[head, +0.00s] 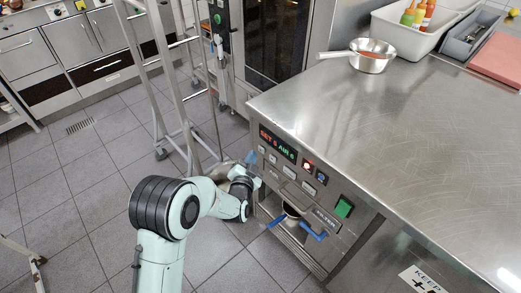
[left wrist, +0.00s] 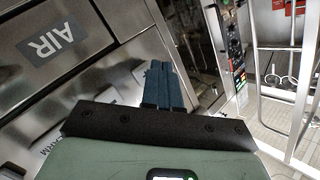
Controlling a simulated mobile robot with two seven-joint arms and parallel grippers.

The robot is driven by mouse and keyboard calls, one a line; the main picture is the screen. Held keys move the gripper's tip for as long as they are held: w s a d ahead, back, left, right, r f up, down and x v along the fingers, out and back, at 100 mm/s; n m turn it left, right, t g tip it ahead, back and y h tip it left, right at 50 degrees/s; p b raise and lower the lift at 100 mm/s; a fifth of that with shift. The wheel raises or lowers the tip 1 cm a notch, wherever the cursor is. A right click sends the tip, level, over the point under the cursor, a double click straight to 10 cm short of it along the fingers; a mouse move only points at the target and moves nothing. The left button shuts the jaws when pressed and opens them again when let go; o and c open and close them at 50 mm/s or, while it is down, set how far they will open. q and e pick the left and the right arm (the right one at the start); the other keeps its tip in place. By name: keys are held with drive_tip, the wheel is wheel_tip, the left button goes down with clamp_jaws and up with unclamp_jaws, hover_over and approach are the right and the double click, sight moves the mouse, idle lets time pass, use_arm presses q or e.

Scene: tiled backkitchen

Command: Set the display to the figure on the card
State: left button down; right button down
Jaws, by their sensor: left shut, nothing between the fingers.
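The display (head: 278,143) is a dark strip on the counter's front, with red lit characters at left and green ones at right. They seem to read SET 5 and AIR 6, too small to be sure. Pale buttons (head: 273,158) sit below it. My left gripper (head: 251,158) is at the panel's left end, its blue fingers shut and empty. In the left wrist view the fingers (left wrist: 163,85) are together beside the steel front; contact with a button cannot be told. I cannot identify a card with a figure. My right gripper is not in view.
A wheeled rack (head: 186,120) stands left. A white KEEP label (head: 422,280) is partly cut off.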

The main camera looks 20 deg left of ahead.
use_arm(q)
drive_tip(key=shift+s+a, duration=0.3)
drive_tip(key=shift+s, duration=0.45)
drive_tip(key=shift+s+a, duration=0.35)
drive_tip(key=shift+s, duration=0.45)
drive_tip(key=shift+s+a, duration=0.3)
drive_tip(key=shift+s, duration=0.45)
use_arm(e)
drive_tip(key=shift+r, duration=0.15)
